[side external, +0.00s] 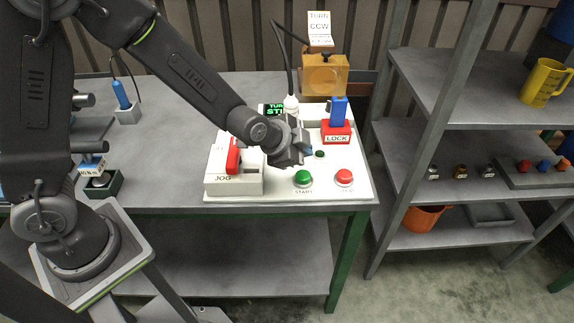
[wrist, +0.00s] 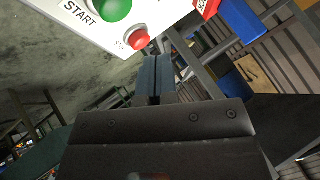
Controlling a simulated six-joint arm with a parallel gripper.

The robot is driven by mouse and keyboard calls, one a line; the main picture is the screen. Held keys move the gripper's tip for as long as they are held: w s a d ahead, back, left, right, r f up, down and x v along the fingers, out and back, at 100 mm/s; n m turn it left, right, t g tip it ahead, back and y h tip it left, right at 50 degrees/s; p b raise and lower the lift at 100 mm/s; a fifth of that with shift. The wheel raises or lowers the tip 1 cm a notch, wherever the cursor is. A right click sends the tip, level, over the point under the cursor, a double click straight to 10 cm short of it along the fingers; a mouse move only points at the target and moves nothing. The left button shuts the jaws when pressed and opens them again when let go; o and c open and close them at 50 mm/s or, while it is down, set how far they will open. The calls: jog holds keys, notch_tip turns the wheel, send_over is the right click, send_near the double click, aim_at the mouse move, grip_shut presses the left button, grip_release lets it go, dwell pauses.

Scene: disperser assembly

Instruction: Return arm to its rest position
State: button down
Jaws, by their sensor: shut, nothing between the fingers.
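My gripper (side external: 308,152) is over the white control panel (side external: 325,195), reaching in from the left. In the wrist view its two blue-grey fingers (wrist: 155,78) are pressed together with nothing between them. The green START button (side external: 303,178) and the red button (side external: 344,177) are in front of the gripper, apart from it. The wrist view shows the green button (wrist: 112,8) and the red button (wrist: 137,38) near its top edge. Whether the fingers touch the panel is hard to tell.
A JOG box with a red lever (side external: 233,156) stands left of the gripper. A red LOCK block with a blue handle (side external: 338,112) stands behind it on the right. An amber box (side external: 324,76) is at the back. Grey shelves (side external: 455,135) are at the right. Open space lies above the panel.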

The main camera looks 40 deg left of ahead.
jog(key=s+a+r+n, duration=0.3)
jog(key=s+r, duration=0.2)
jog(key=r, duration=0.3)
jog(key=s+a+r+n+g, duration=0.1)
jog(key=s+a+r+n, duration=0.2)
jog(key=s, duration=0.6)
jog(key=s+a+r+n+g+y, duration=0.1)
jog(key=s+a+r+n+g, duration=0.1)
jog(key=s, duration=0.7)
notch_tip(320, 180, up, 3)
jog(key=a+n, duration=0.1)
jog(key=n, duration=0.1)
jog(key=shift+s+a+n+y, duration=0.3)
jog(key=shift+s+a, duration=0.05)
jog(key=shift+a, duration=0.05)
jog(key=shift+w+r, duration=0.1)
jog(key=w+d+m+g, duration=0.3)
jog(key=w+m, duration=0.1)
jog(key=w, duration=0.8)
jog(key=w+d+f+m+g, duration=0.2)
jog(key=w+d+f+m, duration=0.3)
jog(key=w+f, duration=0.3)
jog(key=w, duration=0.3)
jog(key=shift+w+f+h, duration=0.2)
jog(key=shift+h, duration=0.2)
